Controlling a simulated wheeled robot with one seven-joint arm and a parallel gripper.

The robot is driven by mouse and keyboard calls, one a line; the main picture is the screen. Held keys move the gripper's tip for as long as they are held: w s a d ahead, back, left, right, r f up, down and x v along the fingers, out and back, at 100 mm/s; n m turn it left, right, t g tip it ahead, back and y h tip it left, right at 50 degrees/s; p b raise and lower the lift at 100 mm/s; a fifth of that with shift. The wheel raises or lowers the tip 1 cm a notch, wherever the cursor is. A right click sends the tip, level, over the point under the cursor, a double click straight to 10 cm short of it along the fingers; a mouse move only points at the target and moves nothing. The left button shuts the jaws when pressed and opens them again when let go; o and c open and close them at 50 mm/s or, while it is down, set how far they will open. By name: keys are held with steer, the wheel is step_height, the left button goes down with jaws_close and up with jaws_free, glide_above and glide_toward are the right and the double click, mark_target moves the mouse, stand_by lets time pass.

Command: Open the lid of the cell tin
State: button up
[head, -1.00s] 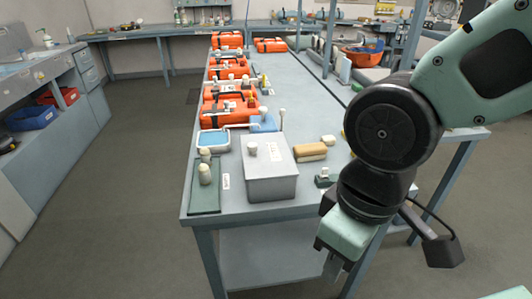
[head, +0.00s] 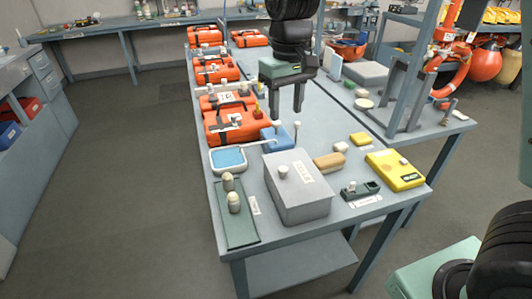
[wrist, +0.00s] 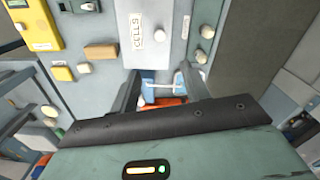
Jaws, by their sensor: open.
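The cell tin (head: 305,205) is a closed grey box near the front of the bench, with a white knob (head: 283,171) and a white label on its lid. In the wrist view the tin (wrist: 172,50) shows at the top, with its label reading CELLS and its knob (wrist: 160,35). My gripper (head: 286,112) points down, open and empty, and appears above the tin in the head view. In the wrist view the open fingers (wrist: 158,72) lie just below the tin's edge in the picture, apart from the knob.
A green tray with two pale knobs (head: 234,215) lies left of the tin. A blue-topped dish (head: 229,160) and orange cases (head: 230,125) stand behind it. A tan block (head: 329,162), a small green device (head: 360,190) and a yellow case (head: 396,170) are to the right.

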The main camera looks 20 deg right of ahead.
mark_target(283, 168)
step_height(283, 168, down, 17)
steer(key=shift+f+p, duration=0.1)
steer(key=shift+p, duration=1.05)
jaws_close()
